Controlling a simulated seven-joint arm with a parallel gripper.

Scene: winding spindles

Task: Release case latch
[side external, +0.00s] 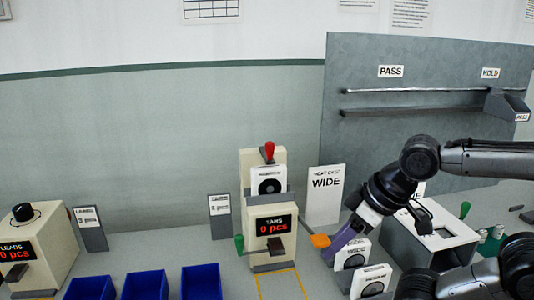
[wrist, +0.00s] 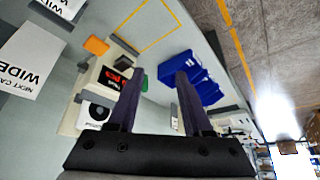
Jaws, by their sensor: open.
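A cream machine (side external: 268,230) with a red "0 pcs" display stands at the middle of the bench. It has a red-knobbed lever (side external: 269,150) on top, a green-knobbed lever (side external: 239,243) at its left and a dark brown tab (side external: 276,246) below the display. A white case (side external: 269,181) with a black disc sits in it. In the wrist view the machine (wrist: 103,76) is upside down. I cannot tell which part is the latch. My gripper (side external: 334,255) is right of the machine, apart from it. Its purple fingers (wrist: 158,80) are spread and empty.
An orange block (side external: 320,241) is between my gripper and the machine. Two white cases (side external: 352,254) (side external: 372,281) are below my arm. A "WIDE" sign (side external: 325,195) stands behind. Blue bins (side external: 146,285) are at the front left. A grey box (side external: 428,238) stands right.

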